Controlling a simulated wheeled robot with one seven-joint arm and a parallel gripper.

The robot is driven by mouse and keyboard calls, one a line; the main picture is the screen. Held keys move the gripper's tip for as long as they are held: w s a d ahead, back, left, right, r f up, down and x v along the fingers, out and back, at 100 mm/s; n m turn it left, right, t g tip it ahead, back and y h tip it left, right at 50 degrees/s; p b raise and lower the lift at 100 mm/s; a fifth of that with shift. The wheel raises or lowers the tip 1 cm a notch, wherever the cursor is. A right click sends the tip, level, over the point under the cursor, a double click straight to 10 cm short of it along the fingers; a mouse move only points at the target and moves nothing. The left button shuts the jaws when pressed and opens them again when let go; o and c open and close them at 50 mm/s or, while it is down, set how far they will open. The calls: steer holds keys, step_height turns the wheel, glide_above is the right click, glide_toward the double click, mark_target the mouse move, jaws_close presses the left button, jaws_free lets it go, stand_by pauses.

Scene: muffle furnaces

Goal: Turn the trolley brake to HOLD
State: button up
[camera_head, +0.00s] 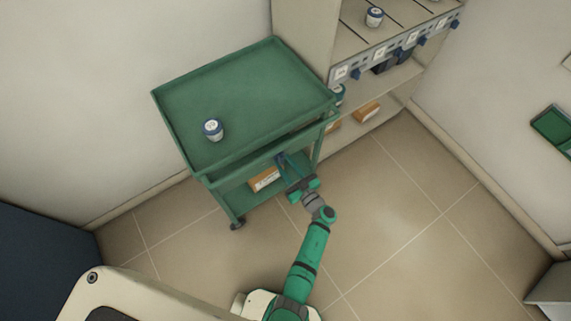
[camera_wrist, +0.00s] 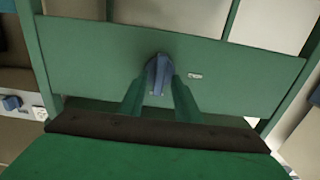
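The green trolley (camera_head: 232,78) stands against the wall in the head view, with a small jar (camera_head: 213,130) on its top tray. A blue brake knob (camera_wrist: 159,74) is on the trolley's green front panel (camera_wrist: 95,60), its grip pointing roughly up and down. A small pale label (camera_wrist: 195,76) is to the right of the knob; its writing is too small to read. My gripper (camera_wrist: 159,88) is at the panel, its two green fingers on either side of the knob's lower part. They look open, with a slight gap; contact is not clear.
A box (camera_head: 265,179) lies on the trolley's lower shelf. To the right stands a beige rack (camera_head: 305,35) with blue knobs along its shelf front, a jar (camera_head: 374,17) and boxes below. The tiled floor (camera_head: 400,200) to the right of my arm is clear.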

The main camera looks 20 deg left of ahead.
jaws_close()
